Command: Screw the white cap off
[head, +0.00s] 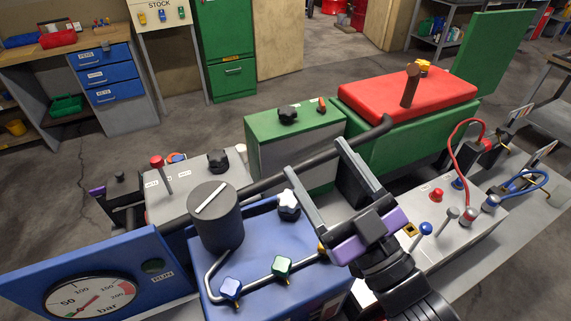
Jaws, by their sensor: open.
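The white cap (287,207) is a small star-shaped knob on top of the blue box (262,238), at its far right corner. My gripper (315,170) reaches in from the lower right and is open, with nothing seen between its fingers. Its left fingertip overlaps the right edge of the white cap in the picture. The right finger is well to the right, in front of the green box. I cannot tell whether the left finger touches the cap or is above it.
A dark grey cylinder (215,217) stands left of the cap. A dark bar (270,180) passes behind. A gauge panel (90,291) is at lower left.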

